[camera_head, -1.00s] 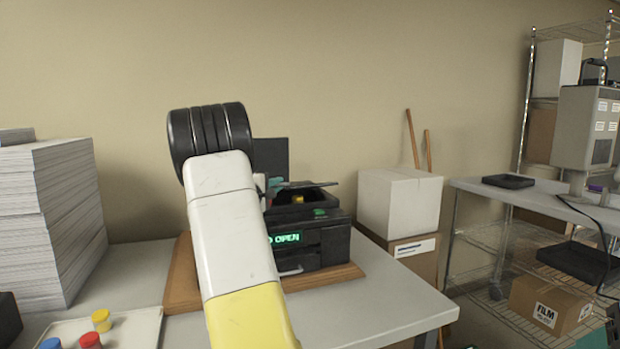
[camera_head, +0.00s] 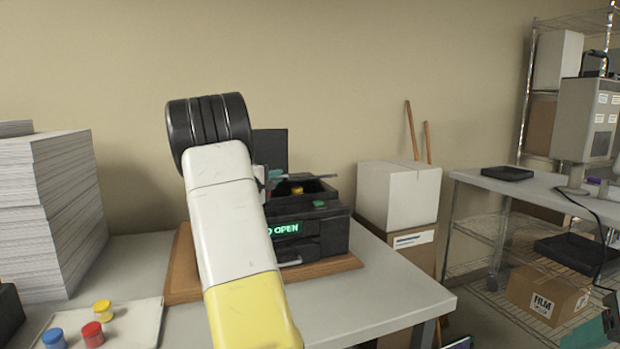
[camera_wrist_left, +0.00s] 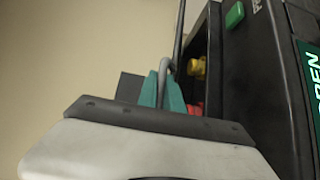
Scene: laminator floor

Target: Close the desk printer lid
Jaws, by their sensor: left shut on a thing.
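The desk printer (camera_head: 335,237) is a black machine on a wooden board, and its green display ends in "OPEN". Its thin dark lid (camera_head: 312,177) is raised, nearly edge-on to the head view, with a gap above the open body. My left gripper (camera_head: 274,176) is at the lid's left side, mostly hidden behind my white and yellow arm. In the left wrist view its teal fingers (camera_wrist_left: 165,95) are shut on the lid's grey curved handle (camera_wrist_left: 166,68). A yellow part (camera_wrist_left: 197,67) shows inside the printer. My right gripper is not in view.
A paper stack (camera_head: 50,215) stands on the left, with a tray (camera_head: 135,325) of coloured pots in front. White and brown boxes (camera_head: 400,200) stand right of the table. A wire shelf (camera_head: 525,120) is at the far right. The table's front right corner is clear.

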